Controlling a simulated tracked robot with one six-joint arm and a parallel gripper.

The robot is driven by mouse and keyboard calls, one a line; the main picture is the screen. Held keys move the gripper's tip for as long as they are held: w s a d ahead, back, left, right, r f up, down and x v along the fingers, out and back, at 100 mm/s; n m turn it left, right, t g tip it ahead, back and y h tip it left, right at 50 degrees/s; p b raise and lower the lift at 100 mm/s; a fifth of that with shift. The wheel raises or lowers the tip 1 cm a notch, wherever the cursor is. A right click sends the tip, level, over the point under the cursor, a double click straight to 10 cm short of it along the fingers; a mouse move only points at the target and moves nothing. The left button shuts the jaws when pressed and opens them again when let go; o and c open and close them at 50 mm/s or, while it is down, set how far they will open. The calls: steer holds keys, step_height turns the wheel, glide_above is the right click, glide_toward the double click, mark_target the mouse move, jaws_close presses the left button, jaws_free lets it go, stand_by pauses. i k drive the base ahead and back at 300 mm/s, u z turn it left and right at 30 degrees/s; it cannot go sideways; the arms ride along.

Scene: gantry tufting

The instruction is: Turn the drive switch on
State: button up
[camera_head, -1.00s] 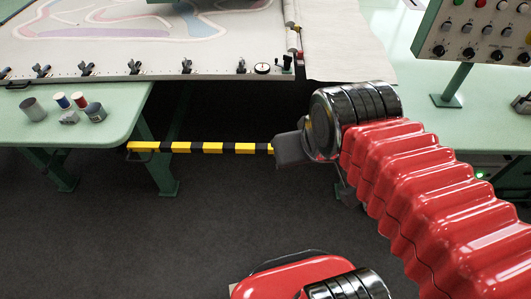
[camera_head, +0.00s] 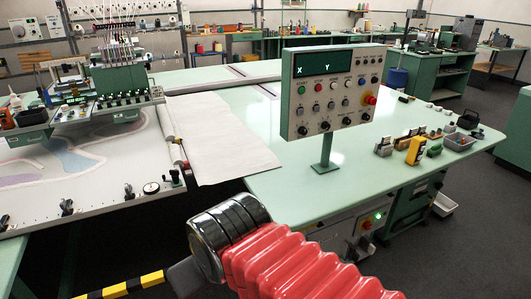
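A green-framed control panel (camera_head: 331,90) stands on a post on the right table, with an X/Y display, coloured buttons, black knobs and a red knob on a yellow base. Below the table edge, a pale box (camera_head: 345,246) carries a lit green lamp (camera_head: 378,215) and a red control (camera_head: 366,225). No label reads clearly, so I cannot tell which control is the drive switch. My gripper (camera_head: 184,277) is at the lower left, in front of the tables and well apart from the panel and box. Its fingers are not clear, and my red arm hides part of the box's surroundings.
A black-and-yellow bar (camera_head: 128,285) runs at the lower left. The tufting frame (camera_head: 105,190) with its head (camera_head: 120,78) is at left.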

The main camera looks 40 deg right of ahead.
mark_target(366, 117)
steer(key=z, duration=1.75)
